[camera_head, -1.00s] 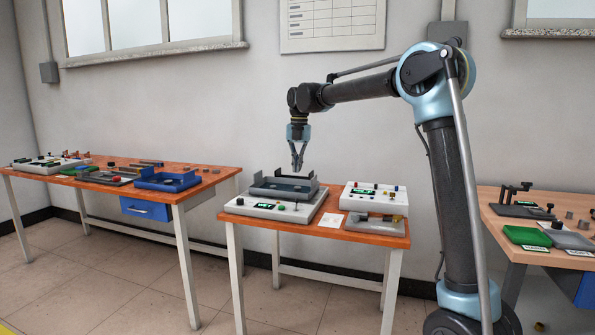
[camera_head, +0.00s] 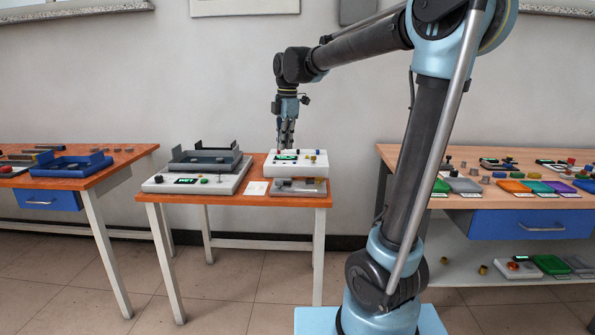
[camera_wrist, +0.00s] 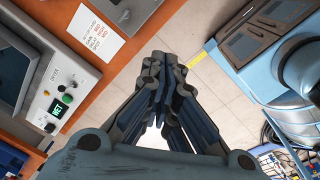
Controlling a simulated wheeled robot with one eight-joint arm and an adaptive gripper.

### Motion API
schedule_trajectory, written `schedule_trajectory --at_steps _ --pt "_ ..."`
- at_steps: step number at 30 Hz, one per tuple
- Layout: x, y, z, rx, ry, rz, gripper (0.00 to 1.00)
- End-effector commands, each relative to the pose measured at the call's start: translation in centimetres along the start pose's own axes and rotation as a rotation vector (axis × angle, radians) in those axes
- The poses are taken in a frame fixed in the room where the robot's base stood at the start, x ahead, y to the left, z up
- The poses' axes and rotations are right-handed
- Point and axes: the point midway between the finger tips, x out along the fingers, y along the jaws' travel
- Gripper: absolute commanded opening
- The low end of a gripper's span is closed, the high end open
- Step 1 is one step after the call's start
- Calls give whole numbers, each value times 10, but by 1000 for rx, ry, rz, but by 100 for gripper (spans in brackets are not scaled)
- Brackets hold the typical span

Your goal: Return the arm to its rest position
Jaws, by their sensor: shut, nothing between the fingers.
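A white unit (camera_head: 195,178) with a grey tray (camera_head: 205,160) stands on the table's left. A grey device (camera_head: 298,187) and a paper card (camera_head: 255,188) lie near the front. Other tables stand left (camera_head: 110,165) and right (camera_head: 410,160). Open floor lies in front.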

Motion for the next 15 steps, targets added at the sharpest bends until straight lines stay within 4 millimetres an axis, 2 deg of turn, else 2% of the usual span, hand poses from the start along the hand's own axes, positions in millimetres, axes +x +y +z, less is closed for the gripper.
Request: schedule_trajectory --at_steps 1,6,15 --pt "3 -17 11 79 -3 6 0" --pt "17 -71 39 366 -10 27 0" --pt "55 -164 74 870 -15 69 0"
